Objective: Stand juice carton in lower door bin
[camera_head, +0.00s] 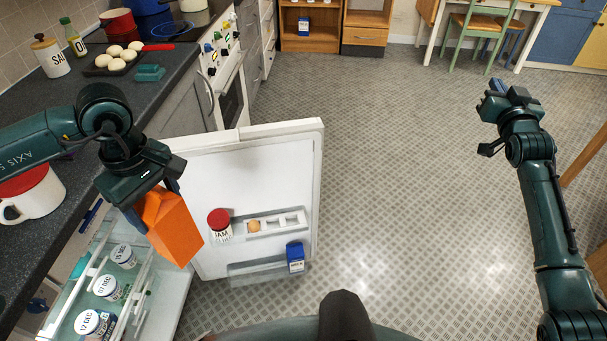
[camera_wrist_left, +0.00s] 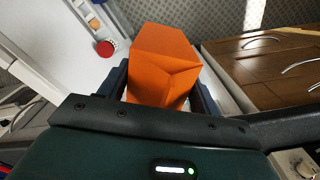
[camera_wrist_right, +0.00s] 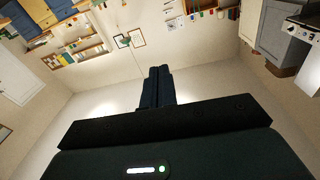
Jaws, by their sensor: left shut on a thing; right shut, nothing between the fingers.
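The orange juice carton (camera_head: 174,229) is held by my left gripper (camera_head: 151,198), left of the open fridge door. It hangs tilted in the head view and also fills the middle of the left wrist view (camera_wrist_left: 162,62). The fridge door (camera_head: 262,165) stands open with its inner side facing me. Its lower bin (camera_head: 262,268) holds a blue carton (camera_head: 295,257) at its right end; the left part of the bin looks free. My right gripper (camera_head: 497,88) is shut and empty, out over the floor at the right; its closed fingers show in the right wrist view (camera_wrist_right: 158,88).
The upper door bin holds a red-lidded jam jar (camera_head: 219,225) and an egg rack (camera_head: 275,223) with one egg. Several dated jars (camera_head: 107,288) stand on the fridge shelves. The counter (camera_head: 130,95) with a mug (camera_head: 35,195) lies left. Floor right of the door is clear.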

